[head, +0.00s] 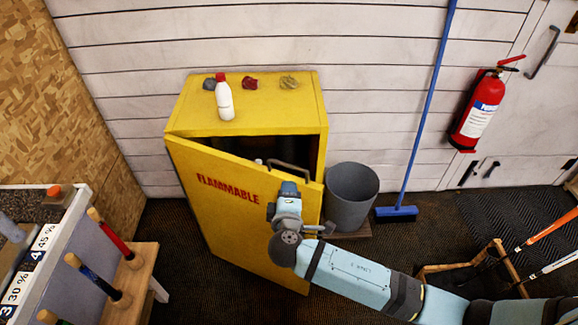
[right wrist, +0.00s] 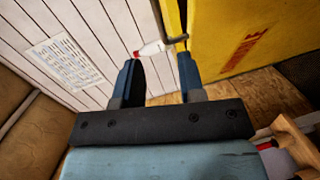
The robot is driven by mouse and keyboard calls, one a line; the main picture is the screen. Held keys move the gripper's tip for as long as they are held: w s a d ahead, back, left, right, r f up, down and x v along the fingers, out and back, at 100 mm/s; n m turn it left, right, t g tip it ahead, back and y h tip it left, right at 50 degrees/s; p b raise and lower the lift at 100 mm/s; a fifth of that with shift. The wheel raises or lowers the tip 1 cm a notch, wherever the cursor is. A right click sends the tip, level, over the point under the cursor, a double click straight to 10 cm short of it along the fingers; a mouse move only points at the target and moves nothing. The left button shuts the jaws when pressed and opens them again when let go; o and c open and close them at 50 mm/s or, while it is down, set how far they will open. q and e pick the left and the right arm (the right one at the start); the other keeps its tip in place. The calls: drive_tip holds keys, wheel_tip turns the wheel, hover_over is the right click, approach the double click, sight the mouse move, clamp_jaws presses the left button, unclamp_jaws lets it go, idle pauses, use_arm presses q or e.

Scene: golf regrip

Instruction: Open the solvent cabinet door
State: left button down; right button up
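The yellow solvent cabinet (head: 250,122) stands against the white wall. Its door (head: 225,225), marked FLAMMABLE, is ajar: it is hinged at the left, its right edge stands out from the body, and the dark inside shows above it. The grey bar handle (head: 290,167) is near the door's upper right corner; a bar also shows in the right wrist view (right wrist: 180,40). My right gripper (head: 289,188) is at the door beside the handle. Its fingers (right wrist: 158,78) are apart with nothing between them, and the bar is just beyond one fingertip. My left gripper is out of view.
A grey bin (head: 351,195) and a blue broom (head: 397,213) stand right of the cabinet. A wooden club rack (head: 130,275) is at the left front.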

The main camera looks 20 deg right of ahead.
sight(289, 165)
drive_tip(key=p+x, duration=0.1)
drive_tip(key=x, duration=1)
drive_tip(key=shift+w+d+f, duration=0.1)
drive_tip(key=shift+w+d, duration=0.1)
drive_tip(key=shift+w, duration=0.15)
clamp_jaws()
